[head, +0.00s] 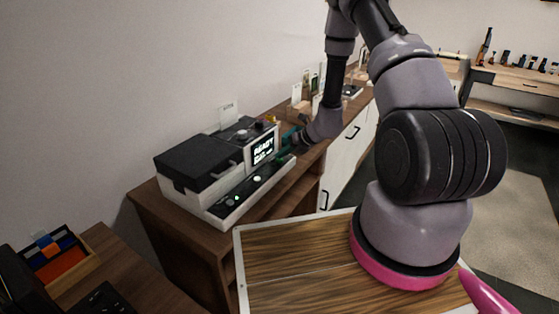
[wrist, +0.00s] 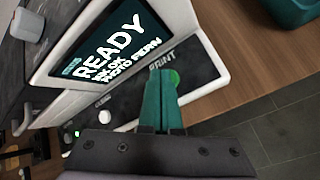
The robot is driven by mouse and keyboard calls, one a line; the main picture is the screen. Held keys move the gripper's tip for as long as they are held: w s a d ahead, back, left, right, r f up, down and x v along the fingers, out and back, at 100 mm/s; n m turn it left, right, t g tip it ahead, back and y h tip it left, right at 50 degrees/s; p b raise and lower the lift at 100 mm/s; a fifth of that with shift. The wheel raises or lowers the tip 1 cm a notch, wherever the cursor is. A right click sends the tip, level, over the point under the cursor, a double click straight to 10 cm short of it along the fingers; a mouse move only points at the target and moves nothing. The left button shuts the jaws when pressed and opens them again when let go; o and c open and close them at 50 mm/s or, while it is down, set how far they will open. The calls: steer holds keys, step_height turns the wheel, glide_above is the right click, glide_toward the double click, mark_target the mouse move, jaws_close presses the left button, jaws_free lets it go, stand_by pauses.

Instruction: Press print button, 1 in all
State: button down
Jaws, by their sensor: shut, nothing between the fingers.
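The printer (head: 200,168) is a white and dark grey machine on the wooden cabinet, with a lit screen (head: 262,149) reading READY. In the wrist view the same screen (wrist: 105,45) fills the upper left. The green print button (wrist: 175,77) sits on the dark front panel by the word PRINT, near the panel's rounded end. My gripper (wrist: 162,83) has its teal fingers shut and empty, with the tips right beside the button and partly over it. I cannot tell whether they touch it. In the head view my gripper (head: 285,147) is at the panel's right end.
A white knob (wrist: 104,116) and small lit green spots lie farther along the panel. A teal object (wrist: 292,10) is on the wooden top (wrist: 235,70) beyond the printer. A wooden tray (head: 72,262) stands at the lower left. Cabinet top continues behind my gripper, with small items.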

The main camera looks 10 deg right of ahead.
mark_target(282, 161)
steer(key=shift+f, duration=0.25)
stand_by(0.4)
steer(key=shift+r, duration=3.35)
